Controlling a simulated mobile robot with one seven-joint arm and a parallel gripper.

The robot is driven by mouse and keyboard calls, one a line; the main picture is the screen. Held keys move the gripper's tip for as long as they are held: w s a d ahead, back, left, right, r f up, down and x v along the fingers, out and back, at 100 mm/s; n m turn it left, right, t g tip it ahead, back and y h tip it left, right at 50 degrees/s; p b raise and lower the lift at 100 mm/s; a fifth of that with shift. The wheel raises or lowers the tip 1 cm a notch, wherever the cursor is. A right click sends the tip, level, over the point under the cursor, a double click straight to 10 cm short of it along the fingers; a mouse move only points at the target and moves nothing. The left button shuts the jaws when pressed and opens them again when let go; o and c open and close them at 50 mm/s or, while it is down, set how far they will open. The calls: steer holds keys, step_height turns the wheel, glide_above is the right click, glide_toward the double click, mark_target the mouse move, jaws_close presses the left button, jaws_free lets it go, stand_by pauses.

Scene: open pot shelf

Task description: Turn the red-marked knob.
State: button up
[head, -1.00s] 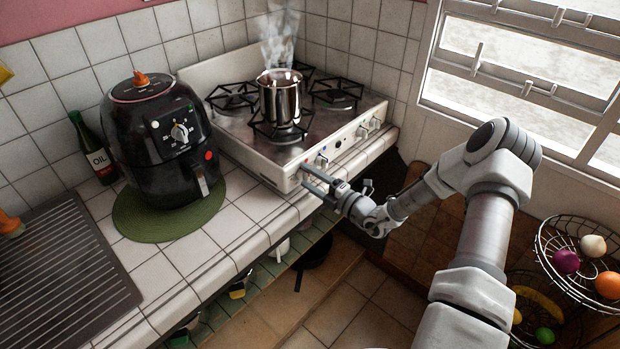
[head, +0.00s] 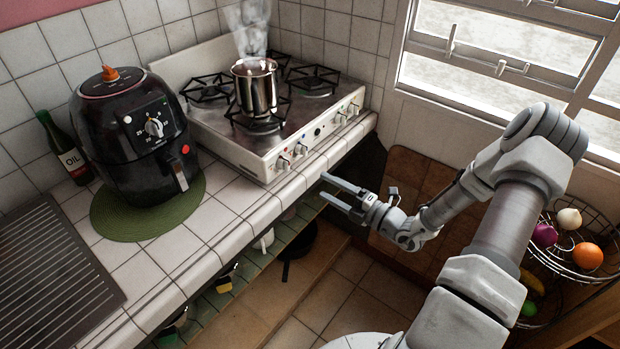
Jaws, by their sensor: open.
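The small white stove (head: 226,145) stands on the tiled counter, with its knobs along the front panel. Two knobs sit at the panel's left end: a left one (head: 283,162) and one just right of it (head: 301,150). Small reddish marks show near both; they are too small to tell which is the red-marked knob. More knobs (head: 345,115) sit at the right end. My gripper (head: 323,186) is open and empty, in front of the counter edge, below and right of the left knobs, apart from them.
A steaming metal pot (head: 255,90) stands on the stove. A black air fryer (head: 130,140) with its own dial is on a green mat (head: 105,222), beside an oil bottle (head: 65,150). A wire fruit basket (head: 572,262) stands at right. A low shelf holds a dark pan (head: 298,245).

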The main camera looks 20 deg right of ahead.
steer(key=shift+v, duration=2.1)
